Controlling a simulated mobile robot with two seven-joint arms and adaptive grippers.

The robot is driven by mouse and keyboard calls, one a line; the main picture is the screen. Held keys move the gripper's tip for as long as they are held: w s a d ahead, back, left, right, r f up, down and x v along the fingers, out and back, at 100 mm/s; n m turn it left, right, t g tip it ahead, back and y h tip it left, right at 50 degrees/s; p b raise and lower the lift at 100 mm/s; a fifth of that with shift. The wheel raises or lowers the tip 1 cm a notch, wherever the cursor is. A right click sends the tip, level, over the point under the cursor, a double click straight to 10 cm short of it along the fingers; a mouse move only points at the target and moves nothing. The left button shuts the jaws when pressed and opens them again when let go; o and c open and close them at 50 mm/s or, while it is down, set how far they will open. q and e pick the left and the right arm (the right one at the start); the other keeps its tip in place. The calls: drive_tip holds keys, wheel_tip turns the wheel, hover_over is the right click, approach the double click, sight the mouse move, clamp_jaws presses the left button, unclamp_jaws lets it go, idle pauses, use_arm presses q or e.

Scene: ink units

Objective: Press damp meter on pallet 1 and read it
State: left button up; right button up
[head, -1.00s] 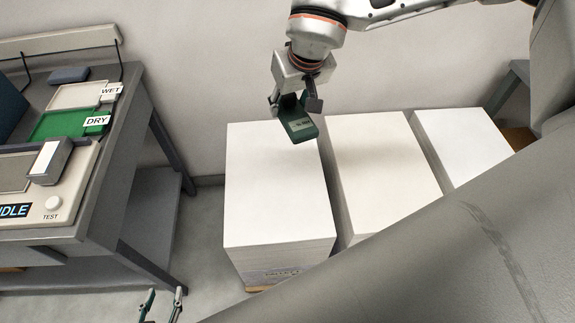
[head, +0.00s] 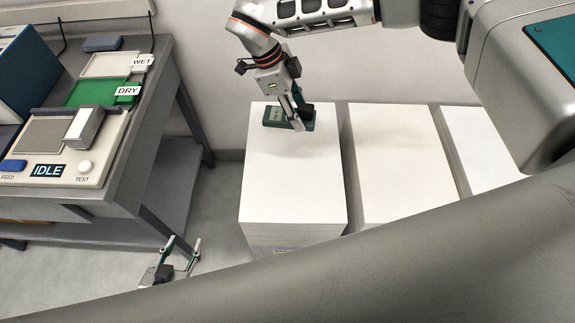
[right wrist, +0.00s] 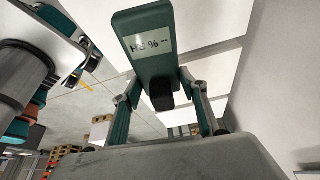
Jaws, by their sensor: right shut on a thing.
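The damp meter (head: 274,118), green with a small display, is in my right gripper (head: 298,122), which is shut on it. In the head view it is over the back part of the leftmost white paper stack (head: 290,190); I cannot tell whether it touches the paper. In the right wrist view the meter (right wrist: 145,25) shows dashes and a percent sign on its display, with no digits I can make out. My left gripper (head: 182,256) is low, in front of the bench, with its fingers apart and empty.
Two more white stacks (head: 400,165) (head: 485,145) stand to the right. On the left is a bench with a WET tray (head: 105,64), a green DRY tray (head: 88,92) and a test unit (head: 100,160) reading IDLE. A wall is close behind the stacks.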

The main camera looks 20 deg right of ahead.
wheel_tip(320, 180, down, 6)
drive_tip(key=s+a+m+g+y+p, duration=0.1)
drive_tip(key=s+a+m+g+y, duration=0.2)
drive_tip(key=m, duration=0.9)
drive_tip(key=m+t+y, duration=0.3)
drive_tip(key=m+y, duration=0.2)
drive_tip(key=m, duration=0.9)
hover_over(284, 189)
drive_tip(key=d, duration=0.1)
drive_tip(key=shift+w+d+f, duration=0.1)
drive_tip(key=shift+w+f, duration=0.05)
drive_tip(key=shift+f, duration=1.5)
drive_tip(key=shift+w+f, duration=0.15)
drive_tip(key=shift+f, duration=1.5)
drive_tip(key=shift+w+d+f, duration=0.1)
drive_tip(key=shift+w+f, duration=0.05)
drive_tip(key=shift+f, duration=1.5)
wheel_tip(284, 189, down, 4)
drive_tip(key=b, duration=0.4)
drive_tip(key=shift+f, duration=0.45)
drive_tip(key=shift+f, duration=0.1)
